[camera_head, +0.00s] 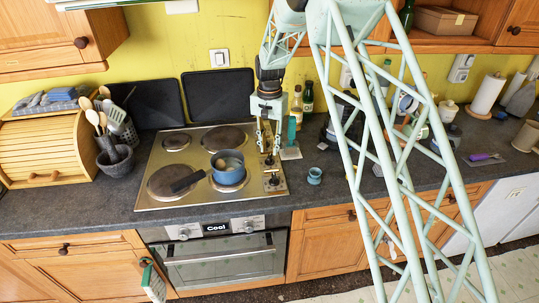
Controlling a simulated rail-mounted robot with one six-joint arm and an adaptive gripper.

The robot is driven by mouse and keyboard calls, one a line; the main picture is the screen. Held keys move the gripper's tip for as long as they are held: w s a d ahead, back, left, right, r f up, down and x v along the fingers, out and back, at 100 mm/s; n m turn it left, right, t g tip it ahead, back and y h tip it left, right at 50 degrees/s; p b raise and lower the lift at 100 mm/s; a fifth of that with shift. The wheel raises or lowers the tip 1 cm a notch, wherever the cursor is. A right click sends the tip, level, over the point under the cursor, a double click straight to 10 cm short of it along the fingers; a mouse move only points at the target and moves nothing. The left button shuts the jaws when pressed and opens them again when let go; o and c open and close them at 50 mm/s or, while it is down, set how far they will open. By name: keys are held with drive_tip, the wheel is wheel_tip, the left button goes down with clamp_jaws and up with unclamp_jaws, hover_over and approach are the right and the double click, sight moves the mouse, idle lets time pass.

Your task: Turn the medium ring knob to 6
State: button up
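The hob (205,191) is a steel plate with several round rings and a column of small dark knobs (271,181) along its right edge. I cannot tell which knob is for the medium ring, and knob markings are too small to read. My gripper (269,148) points down over the upper part of this knob column. Its two fingers look apart, with nothing clearly held. I cannot tell whether they touch a knob; the fingers partly hide the upper knobs.
A small teal cup (315,176) stands on the counter right of the hob. Bottles (308,97) stand behind by the wall. A utensil pot (115,160) and a wooden bread bin (48,143) stand at the left. The oven (220,259) below has a display reading "Cool".

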sight(269, 156)
drive_tip(key=shift+f+b, duration=0.5)
drive_tip(key=shift+f, duration=1.1)
drive_tip(key=shift+f, duration=0.2)
drive_tip(key=c, duration=0.7)
